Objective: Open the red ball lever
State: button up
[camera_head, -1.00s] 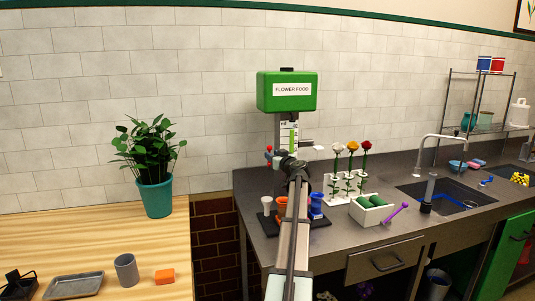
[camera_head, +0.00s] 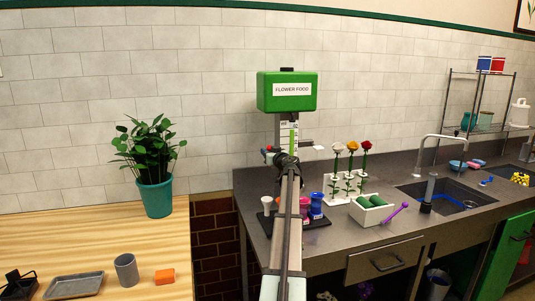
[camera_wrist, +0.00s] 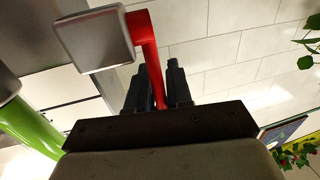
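The red ball lever (camera_wrist: 147,38) shows in the wrist view as a red bar bent beside a grey square block (camera_wrist: 95,40). Its lower part runs down between the two dark fingers of my gripper (camera_wrist: 159,75), which look closed around it; the ball end is hidden. In the head view, a small red part (camera_head: 264,150) shows just left of my wrist, below the green FLOWER FOOD dispenser (camera_head: 287,103). My arm hides most of the dispenser's lower front and my fingertips there.
A dark tray with a white cup (camera_head: 267,203) and blue cup (camera_head: 316,206) sits below my wrist. Right are a flower rack (camera_head: 344,193), white box (camera_head: 371,215) and sink (camera_head: 447,197). A potted plant (camera_head: 155,194) stands on the wooden table at left.

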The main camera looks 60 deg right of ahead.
grip_shut()
jog(key=shift+s, duration=0.1)
dwell(0.4)
jog(key=shift+s+a+n+t+h, duration=0.15)
jog(key=shift+s+a+t+h, duration=0.15)
jog(key=shift+t+h, duration=0.25)
jog(key=shift+s+a+n+t+h, duration=0.15)
jog(key=shift+s+a+t+h, duration=0.15)
jog(key=shift+t, duration=0.45)
jog(key=shift+s+a+f+n+t+h, duration=0.15)
jog(key=shift+s+a+n+t+h, duration=0.15)
jog(key=shift+t, duration=0.65)
jog(key=shift+s+a+f+n+t+h, duration=0.1)
jog(key=shift+s+a+n+t+h, duration=0.2)
jog(key=shift+t, duration=0.65)
jog(key=shift+a, duration=0.1)
jog(key=shift+o, duration=1.8)
grip_release()
